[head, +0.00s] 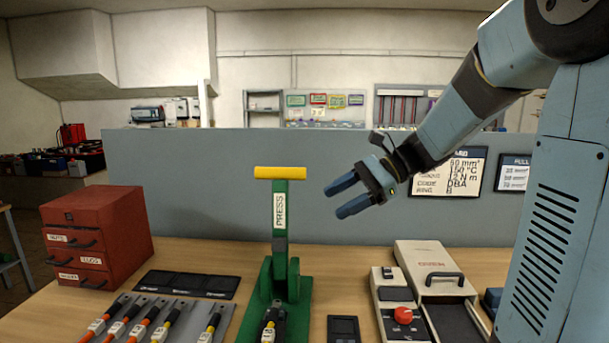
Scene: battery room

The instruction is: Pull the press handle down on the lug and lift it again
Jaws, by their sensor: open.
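The green press (293,283) stands on the bench at the middle of the head view. Its lever, labelled PRESS (280,215), is upright, with a yellow handle (280,172) across the top. A cable end with a lug (270,320) appears at the front of the press base; the picture cuts it off and its exact seating is hard to see. My gripper (340,199) is open and empty. It is in the air to the right of the yellow handle and a little lower in the picture, apart from it, fingers pointing left.
A red drawer cabinet (97,233) stands at the left. Several cables lie on a grey rack (215,318) beside a black tray (187,284). A beige device with a red knob (388,301) and a larger beige unit (430,262) stand at the right. A grey partition (190,190) runs behind.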

